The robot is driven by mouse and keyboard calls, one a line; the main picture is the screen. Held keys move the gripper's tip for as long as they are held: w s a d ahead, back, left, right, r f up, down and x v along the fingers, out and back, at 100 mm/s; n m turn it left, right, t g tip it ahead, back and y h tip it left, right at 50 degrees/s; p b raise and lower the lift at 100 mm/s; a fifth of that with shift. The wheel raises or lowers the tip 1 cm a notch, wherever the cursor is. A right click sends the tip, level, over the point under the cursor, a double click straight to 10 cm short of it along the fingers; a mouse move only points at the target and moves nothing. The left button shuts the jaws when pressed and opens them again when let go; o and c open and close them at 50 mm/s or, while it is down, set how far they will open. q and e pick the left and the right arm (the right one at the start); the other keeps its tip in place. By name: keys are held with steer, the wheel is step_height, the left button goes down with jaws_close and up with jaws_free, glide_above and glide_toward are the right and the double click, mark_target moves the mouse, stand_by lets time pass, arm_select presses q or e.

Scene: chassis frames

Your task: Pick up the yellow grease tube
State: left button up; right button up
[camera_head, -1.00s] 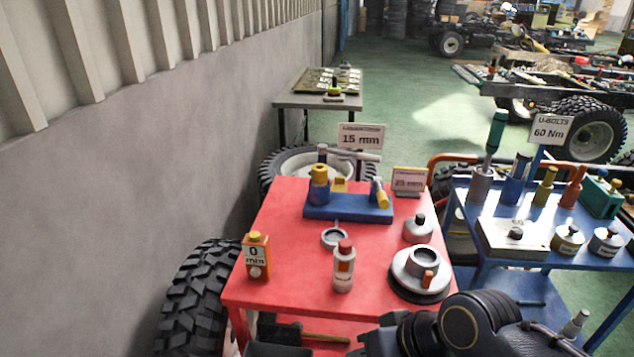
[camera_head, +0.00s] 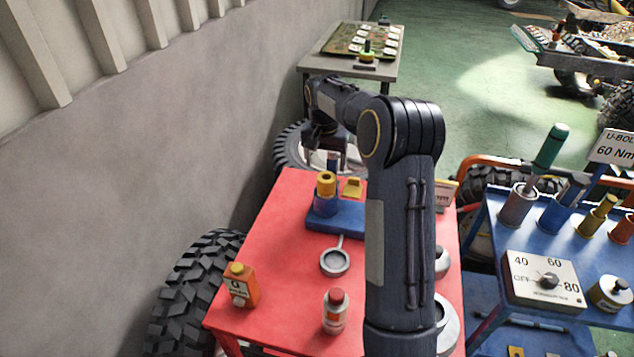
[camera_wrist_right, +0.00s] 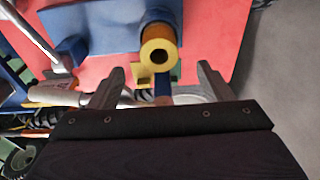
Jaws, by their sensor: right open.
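A yellow, hollow-topped cylinder (camera_head: 326,184) stands upright at the left end of the blue stand (camera_head: 340,219) on the red table; it best matches the yellow grease tube, though I cannot be sure. In the right wrist view the cylinder (camera_wrist_right: 158,50) lies ahead of the jaws, outside them. My right gripper (camera_head: 328,155) points down just behind it, near the table's back edge. In the wrist view its fingers (camera_wrist_right: 161,80) are apart, with a narrow blue part between them that they do not visibly grip. My right forearm hides the stand's right end. My left gripper is not seen.
A blue cart (camera_head: 487,240) stands at right with upright tools.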

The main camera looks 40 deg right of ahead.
mark_target(327, 178)
steer(key=f, duration=0.2)
steer(key=f+p, duration=0.1)
steer(key=f, duration=0.1)
steer(key=d+f+p, duration=0.1)
steer(key=f, duration=0.1)
steer(key=shift+w+f, duration=0.2)
steer(key=shift+w, duration=0.05)
steer(key=shift+f, duration=0.5)
steer(key=c, duration=1.5)
steer(key=shift+r, duration=0.1)
